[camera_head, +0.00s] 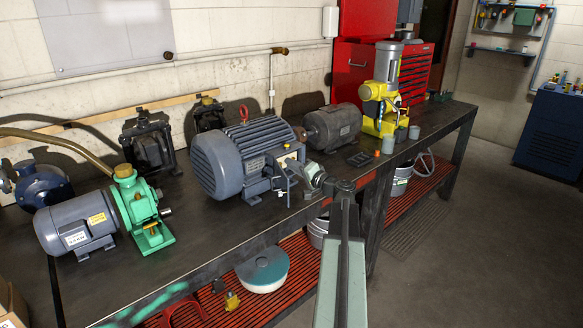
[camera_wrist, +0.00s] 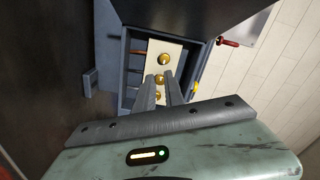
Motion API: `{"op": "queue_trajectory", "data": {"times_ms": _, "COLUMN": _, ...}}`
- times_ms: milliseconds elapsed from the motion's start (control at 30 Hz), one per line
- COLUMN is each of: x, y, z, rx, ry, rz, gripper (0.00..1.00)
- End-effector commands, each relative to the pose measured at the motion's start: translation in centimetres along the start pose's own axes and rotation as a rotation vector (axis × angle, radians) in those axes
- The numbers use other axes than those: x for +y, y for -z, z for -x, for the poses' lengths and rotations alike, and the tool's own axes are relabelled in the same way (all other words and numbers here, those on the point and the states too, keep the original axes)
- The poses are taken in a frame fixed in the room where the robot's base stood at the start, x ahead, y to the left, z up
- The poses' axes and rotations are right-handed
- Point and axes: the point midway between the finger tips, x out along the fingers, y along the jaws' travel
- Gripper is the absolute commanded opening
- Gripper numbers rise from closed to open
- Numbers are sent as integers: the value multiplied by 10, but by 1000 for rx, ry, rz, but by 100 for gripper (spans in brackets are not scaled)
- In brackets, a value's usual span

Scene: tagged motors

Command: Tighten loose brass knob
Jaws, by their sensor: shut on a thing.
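A large grey-blue finned motor (camera_head: 240,157) sits on the bench, with an open terminal box (camera_head: 286,163) on its right side. In the wrist view the open terminal box (camera_wrist: 129,76) holds a cream board (camera_wrist: 177,50) with brass knobs in a row. The top brass knob (camera_wrist: 163,60) stands clear of my fingers. My gripper (camera_wrist: 159,76) reaches into the box, its fingers shut on a brass knob (camera_wrist: 158,79) near the fingertips. Another brass knob (camera_wrist: 157,95) shows lower between the fingers. In the head view my gripper (camera_head: 305,178) is at the box, and the knobs are too small to tell apart.
A green pump with a grey motor (camera_head: 75,227) stands at the left of the bench (camera_head: 205,240). A brown motor (camera_head: 332,128) and a yellow machine (camera_head: 382,100) stand to the right. A red eye bolt (camera_wrist: 228,42) sticks out beside the box in the wrist view.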

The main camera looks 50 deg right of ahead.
Motion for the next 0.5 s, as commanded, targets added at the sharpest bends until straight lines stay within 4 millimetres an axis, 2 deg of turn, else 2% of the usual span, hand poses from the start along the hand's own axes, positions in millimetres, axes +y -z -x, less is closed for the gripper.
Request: {"op": "queue_trajectory", "data": {"times_ms": 500, "x": 0, "y": 4, "z": 0, "rx": 9, "ry": 3, "rz": -491, "gripper": 0}}
